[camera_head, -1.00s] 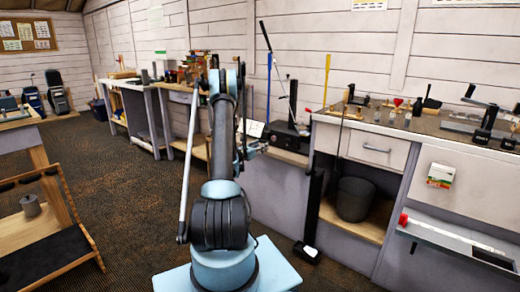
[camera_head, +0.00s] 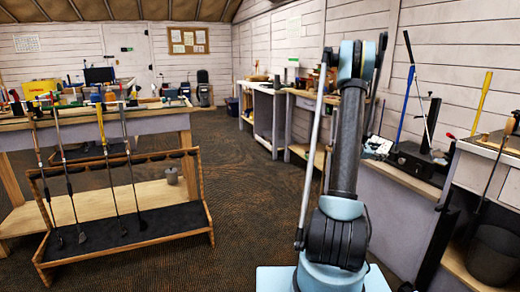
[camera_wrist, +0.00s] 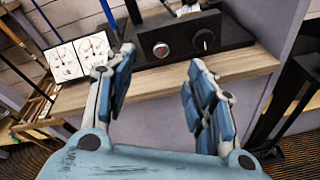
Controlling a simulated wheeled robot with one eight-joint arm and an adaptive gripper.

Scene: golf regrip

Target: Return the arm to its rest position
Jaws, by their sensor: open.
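My gripper (camera_wrist: 160,68) is open and empty in the wrist view, its two blue padded fingers spread apart. Between and beyond them is a black bench machine (camera_wrist: 185,38) with a knob and a red dial, standing on a wooden shelf. The same machine (camera_head: 418,160) shows in the head view, to the right of my arm. In the head view my arm stands upright from its light blue base, and I cannot make out the gripper clearly there.
A wooden rack (camera_head: 145,236) with several golf clubs stands at left, before a cluttered workbench (camera_head: 100,126). Carpet (camera_head: 258,190) between it and my base is open. A dark bin (camera_head: 492,256) sits under the right bench. A printed sheet (camera_wrist: 76,58) stands beside the machine.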

